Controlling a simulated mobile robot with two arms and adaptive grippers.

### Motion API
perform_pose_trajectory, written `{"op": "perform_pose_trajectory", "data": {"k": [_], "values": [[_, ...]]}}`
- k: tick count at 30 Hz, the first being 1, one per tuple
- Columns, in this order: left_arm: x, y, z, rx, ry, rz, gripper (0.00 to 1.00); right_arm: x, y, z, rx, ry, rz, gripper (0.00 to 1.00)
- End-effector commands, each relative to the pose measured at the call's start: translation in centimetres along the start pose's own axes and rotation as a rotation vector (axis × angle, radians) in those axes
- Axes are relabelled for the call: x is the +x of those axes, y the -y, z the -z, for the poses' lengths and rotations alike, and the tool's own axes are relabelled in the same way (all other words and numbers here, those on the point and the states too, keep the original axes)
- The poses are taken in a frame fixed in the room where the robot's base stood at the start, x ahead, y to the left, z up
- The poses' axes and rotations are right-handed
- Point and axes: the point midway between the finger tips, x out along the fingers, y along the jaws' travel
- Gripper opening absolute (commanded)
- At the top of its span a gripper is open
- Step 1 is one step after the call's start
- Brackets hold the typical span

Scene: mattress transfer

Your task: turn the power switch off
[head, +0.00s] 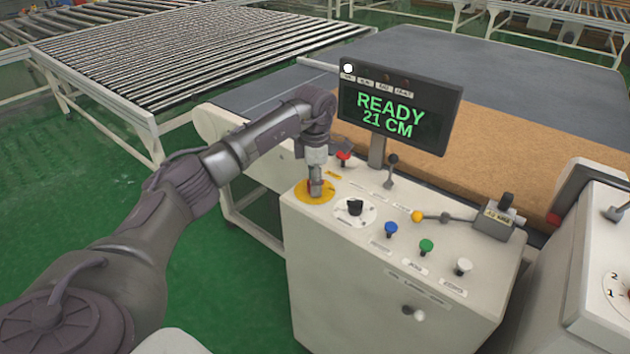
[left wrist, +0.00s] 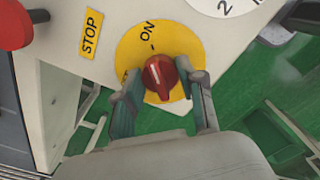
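The power switch is a red rotary knob (left wrist: 161,77) with a white mark, on a yellow disc (left wrist: 130,52) lettered "ON"; the other lettering is mostly hidden. In the left wrist view the white mark points toward the "ON" side. My left gripper (left wrist: 166,90) is open, its fingers on either side of the knob with a visible gap at the right; contact at the left is unclear. In the head view my left gripper (head: 316,188) points down over the yellow disc (head: 302,192) and hides the knob. My right gripper is not in view.
The control box (head: 345,270) also carries a black dial (head: 355,208), a red button (head: 344,158), a lever (head: 391,172) and blue, green and white knobs. The display (head: 398,105) behind reads "READY 21 CM", with a white lamp lit. A roller table (head: 180,55) stands behind.

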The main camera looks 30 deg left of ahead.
Motion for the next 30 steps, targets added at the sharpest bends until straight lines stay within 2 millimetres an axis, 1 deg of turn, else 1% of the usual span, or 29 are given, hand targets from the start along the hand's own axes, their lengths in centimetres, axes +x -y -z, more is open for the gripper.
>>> {"op": "perform_pose_trajectory", "data": {"k": [1, 4, 11, 17, 23, 30], "values": [[0.0, 0.0, 0.0, 0.000, 0.000, -0.001, 0.21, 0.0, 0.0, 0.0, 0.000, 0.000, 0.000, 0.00], [0.0, 0.0, 0.0, 0.000, 0.000, -0.001, 0.04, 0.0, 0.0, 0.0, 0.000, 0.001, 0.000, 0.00], [-0.1, 0.0, 0.0, -0.019, 0.000, -0.001, 0.04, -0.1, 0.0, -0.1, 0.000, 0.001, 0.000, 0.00], [-0.1, -0.1, 0.0, -0.101, 0.001, -0.001, 0.04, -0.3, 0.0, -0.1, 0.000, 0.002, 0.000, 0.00], [-0.2, -0.1, 0.0, -0.253, 0.000, -0.001, 0.04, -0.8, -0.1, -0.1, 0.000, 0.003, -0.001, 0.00], [-0.3, -0.1, 0.0, -0.480, 0.002, -0.001, 0.04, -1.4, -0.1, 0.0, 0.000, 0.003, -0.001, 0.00]]}}
